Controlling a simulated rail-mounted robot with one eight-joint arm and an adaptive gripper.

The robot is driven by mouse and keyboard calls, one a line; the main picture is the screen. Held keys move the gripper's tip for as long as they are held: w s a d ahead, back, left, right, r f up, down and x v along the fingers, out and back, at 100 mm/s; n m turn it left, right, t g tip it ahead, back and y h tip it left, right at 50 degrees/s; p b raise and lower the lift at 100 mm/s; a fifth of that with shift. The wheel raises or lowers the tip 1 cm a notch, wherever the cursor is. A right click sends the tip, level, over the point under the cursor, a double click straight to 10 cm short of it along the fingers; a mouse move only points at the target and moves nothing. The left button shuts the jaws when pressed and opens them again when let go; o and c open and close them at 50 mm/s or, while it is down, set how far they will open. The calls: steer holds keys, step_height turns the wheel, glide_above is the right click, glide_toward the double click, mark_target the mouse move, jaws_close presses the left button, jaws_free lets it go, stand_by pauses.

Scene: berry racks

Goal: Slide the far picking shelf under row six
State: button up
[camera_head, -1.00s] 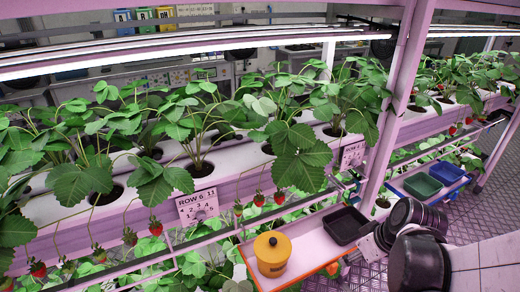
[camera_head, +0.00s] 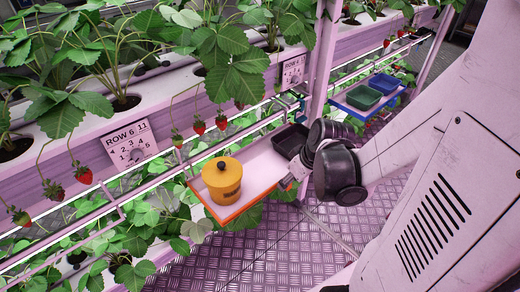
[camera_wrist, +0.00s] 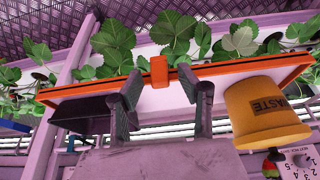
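An orange-edged shelf (camera_head: 245,214) juts out below the row with the ROW 6 sign (camera_head: 130,143). It carries a yellow lidded waste pot (camera_head: 222,182) and a black tray (camera_head: 291,139). A blue-edged shelf (camera_head: 341,105) with a green tray (camera_head: 361,97) and a blue tray (camera_head: 384,84) sits farther along the rack. My gripper (camera_wrist: 159,82) is open at the orange shelf's front edge. In the wrist view, an orange tab (camera_wrist: 159,71) on that edge lies between the fingertips, with gaps on both sides.
A rack upright (camera_head: 321,60) stands between the two shelves. Strawberry plants and hanging berries (camera_head: 198,127) line the gutter above. Leaves of a lower row show under the orange shelf. The metal floor (camera_head: 290,250) in front is clear.

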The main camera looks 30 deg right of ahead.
steer(key=shift+w+f, duration=0.15)
steer(key=shift+f, duration=0.3)
steer(key=shift+c, duration=0.4)
jaws_close()
